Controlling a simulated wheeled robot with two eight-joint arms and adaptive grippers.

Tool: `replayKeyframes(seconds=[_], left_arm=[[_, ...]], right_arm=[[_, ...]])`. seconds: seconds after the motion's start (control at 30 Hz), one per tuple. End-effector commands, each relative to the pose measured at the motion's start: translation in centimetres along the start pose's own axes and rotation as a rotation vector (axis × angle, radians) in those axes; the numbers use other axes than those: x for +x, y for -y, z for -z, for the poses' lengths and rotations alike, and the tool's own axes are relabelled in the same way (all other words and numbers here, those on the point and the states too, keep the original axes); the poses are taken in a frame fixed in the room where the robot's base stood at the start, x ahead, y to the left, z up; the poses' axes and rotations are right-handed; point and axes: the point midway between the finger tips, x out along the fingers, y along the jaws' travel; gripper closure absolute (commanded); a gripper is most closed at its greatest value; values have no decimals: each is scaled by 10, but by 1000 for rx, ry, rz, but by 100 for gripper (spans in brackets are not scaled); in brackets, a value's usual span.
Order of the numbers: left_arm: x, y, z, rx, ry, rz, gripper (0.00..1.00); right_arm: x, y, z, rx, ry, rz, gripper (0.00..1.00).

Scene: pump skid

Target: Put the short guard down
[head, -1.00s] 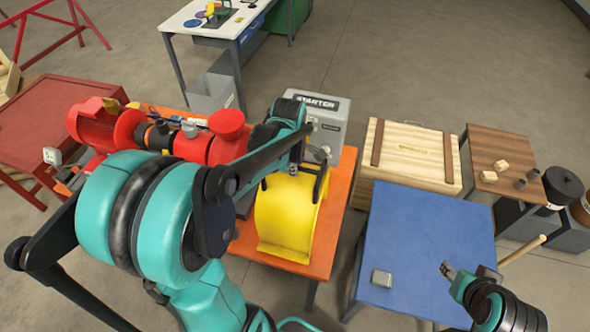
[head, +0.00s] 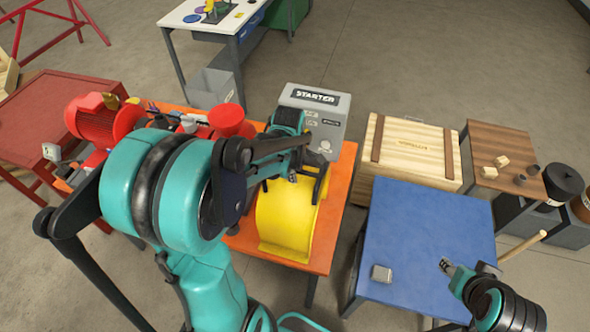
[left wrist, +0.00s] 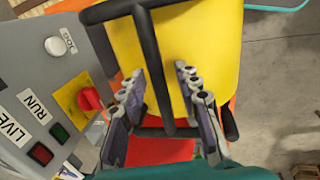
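The short guard, a yellow curved cover (head: 285,222) with a black bar handle, appears to rest on the orange skid bench (head: 328,232) in front of the starter box. My left gripper (head: 296,172) is at the guard's top end. In the left wrist view its fingers (left wrist: 163,88) are spread apart, with the black handle bar (left wrist: 163,131) passing between them and gaps on both sides. The yellow guard (left wrist: 205,45) fills the middle of that view. My right gripper (head: 447,264) is over the blue table's right front; its fingers are too small to read.
The grey starter box (head: 318,120) stands close behind the guard; its red knob (left wrist: 90,98) is near my left fingers. The red pump (head: 228,120) is to the left. The blue table (head: 425,225) holds a small grey block (head: 381,273) and is otherwise largely clear. A wooden crate (head: 412,150) stands behind it.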

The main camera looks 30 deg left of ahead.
Motion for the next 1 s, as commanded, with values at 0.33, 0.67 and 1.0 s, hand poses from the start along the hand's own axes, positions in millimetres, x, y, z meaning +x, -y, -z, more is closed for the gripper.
replayKeyframes(seconds=[0.33,0.67,1.0], left_arm=[[-31,0,0,0,0,0,67],[-101,0,0,0,0,0,67],[-131,16,-15,221,1,-52,67]], right_arm=[[-6,0,4,0,0,0,60],[-12,0,9,0,0,0,60],[-14,0,10,0,0,0,60]])
